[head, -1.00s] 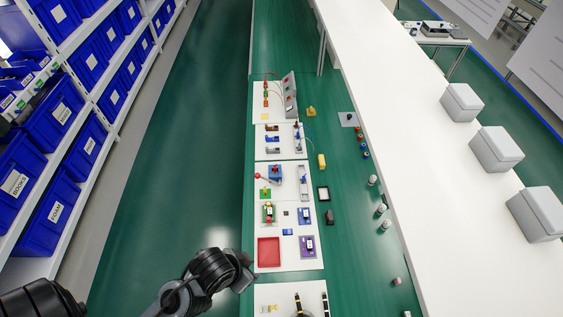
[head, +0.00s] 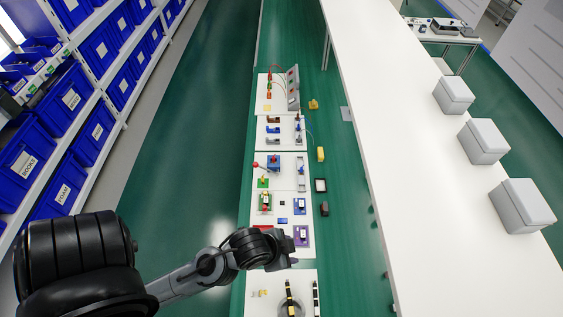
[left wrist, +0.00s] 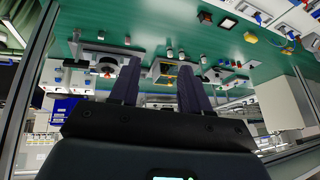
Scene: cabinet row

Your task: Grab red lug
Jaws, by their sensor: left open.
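A far white board (head: 263,106) carries small red, green and orange pieces on its left side and a grey upright panel (head: 293,88) with a red wire. One small red piece (head: 269,95) there may be the red lug; it is too small to be sure. My left gripper (head: 289,262) hangs over the near boards in the head view, well short of that far board. In the left wrist view its two dark fingers (left wrist: 159,66) are spread apart with nothing held between them. My right gripper is not in view.
A row of white boards with fixtures lies along the green bench. A red tray (head: 262,227) is partly hidden by my left arm. A long white shelf (head: 390,150) runs along the right.

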